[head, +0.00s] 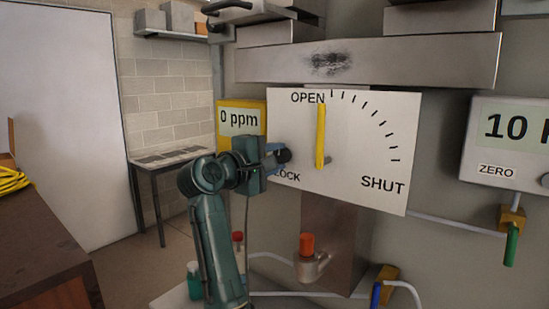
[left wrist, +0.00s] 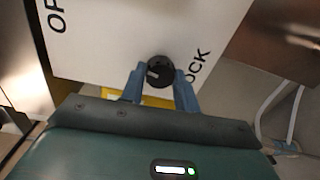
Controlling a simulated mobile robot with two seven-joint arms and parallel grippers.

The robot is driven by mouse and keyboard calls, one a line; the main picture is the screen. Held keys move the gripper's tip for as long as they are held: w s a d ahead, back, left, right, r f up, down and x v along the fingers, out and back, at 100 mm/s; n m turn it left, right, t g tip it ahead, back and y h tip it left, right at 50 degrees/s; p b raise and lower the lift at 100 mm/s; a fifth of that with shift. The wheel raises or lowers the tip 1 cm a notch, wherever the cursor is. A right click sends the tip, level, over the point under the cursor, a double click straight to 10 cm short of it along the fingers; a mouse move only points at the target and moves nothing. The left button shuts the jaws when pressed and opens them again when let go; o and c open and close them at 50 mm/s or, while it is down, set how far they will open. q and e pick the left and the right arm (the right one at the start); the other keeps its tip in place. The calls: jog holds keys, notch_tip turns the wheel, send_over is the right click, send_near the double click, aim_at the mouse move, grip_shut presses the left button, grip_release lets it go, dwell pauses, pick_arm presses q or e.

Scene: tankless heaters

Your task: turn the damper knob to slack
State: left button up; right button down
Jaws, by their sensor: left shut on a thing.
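The damper knob (left wrist: 160,71) is a small round black knob with a pale mark, on the white dial plate. The mark lies on its left side in the left wrist view. In the head view the knob (head: 285,156) sits at the plate's lower left, partly covered by my gripper. My left gripper (head: 276,154) is shut on the knob, one blue finger on each side. A lock label beside the knob (left wrist: 195,66) has its first letter hidden. I cannot see a slack label. My right gripper is not in view.
The plate (head: 345,187) carries a yellow lever (head: 320,136) standing upright near OPEN, with SHUT at lower right. A yellow-framed 0 ppm display (head: 240,119) is behind my gripper. An orange-capped valve (head: 307,245) is below. A brown worktop (head: 45,250) stands at left.

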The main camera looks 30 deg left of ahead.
pick_arm(q)
jog(key=o, duration=1)
jog(key=s, duration=0.4)
jog(key=s+b, duration=0.1)
jog(key=s, duration=0.3)
jog(key=s+a+b, duration=0.1)
jog(key=s, duration=0.4)
jog(key=shift+a+r, duration=0.1)
jog(key=shift+r, duration=0.2)
